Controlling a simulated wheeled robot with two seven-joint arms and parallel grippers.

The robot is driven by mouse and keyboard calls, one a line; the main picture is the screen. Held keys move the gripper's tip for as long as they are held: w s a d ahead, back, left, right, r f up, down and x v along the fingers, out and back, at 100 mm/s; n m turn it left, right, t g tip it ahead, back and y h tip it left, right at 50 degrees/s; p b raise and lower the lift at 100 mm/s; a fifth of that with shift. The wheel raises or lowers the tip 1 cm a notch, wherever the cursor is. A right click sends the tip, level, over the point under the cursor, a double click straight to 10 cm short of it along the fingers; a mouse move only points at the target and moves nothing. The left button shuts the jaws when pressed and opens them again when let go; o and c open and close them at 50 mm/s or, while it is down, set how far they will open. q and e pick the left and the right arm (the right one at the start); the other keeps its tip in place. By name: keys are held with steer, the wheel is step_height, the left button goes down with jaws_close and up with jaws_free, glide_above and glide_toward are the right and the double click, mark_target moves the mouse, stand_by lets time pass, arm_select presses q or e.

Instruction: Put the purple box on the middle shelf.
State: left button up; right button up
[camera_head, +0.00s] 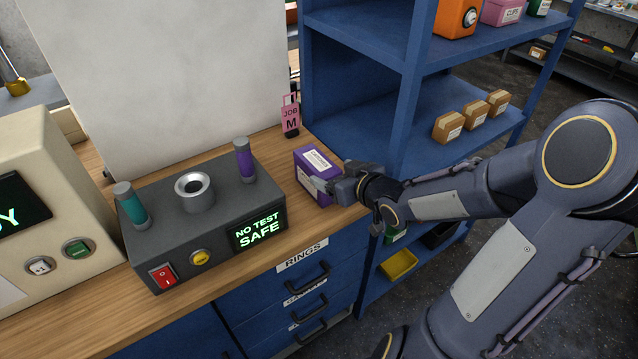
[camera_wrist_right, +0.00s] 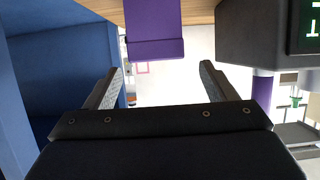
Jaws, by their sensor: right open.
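The purple box (camera_head: 315,170), with a white label on top, stands on the wooden worktop (camera_head: 340,150) near its right end. My right gripper (camera_head: 328,184) is open at the box's right side, with a finger overlapping the box in the head view. In the right wrist view, the box (camera_wrist_right: 155,22) shows at the top, ahead of the gap between the spread fingers (camera_wrist_right: 162,78), and the gap itself is empty. I cannot tell whether a finger touches it. The blue shelf unit's middle shelf (camera_head: 425,155) carries small brown boxes at its right; its left part is bare. My left gripper is not in view.
A dark test device (camera_head: 215,215) with a ring and two cylinders stands left of the box. The upper shelf (camera_head: 400,45) holds an orange box (camera_head: 457,15). A blue shelf post (camera_head: 408,95) rises beside the worktop.

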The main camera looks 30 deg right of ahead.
mark_target(323, 166)
steer(key=shift+b+x, duration=0.3)
steer(key=shift+x, duration=0.7)
steer(key=b+x, duration=0.1)
steer(key=x, duration=0.4)
steer(key=shift+w+d, duration=0.1)
steer(key=shift+w, duration=0.1)
steer(key=c, duration=1.4)
steer(key=shift+r, duration=0.1)
steer(key=shift+c, duration=0.5)
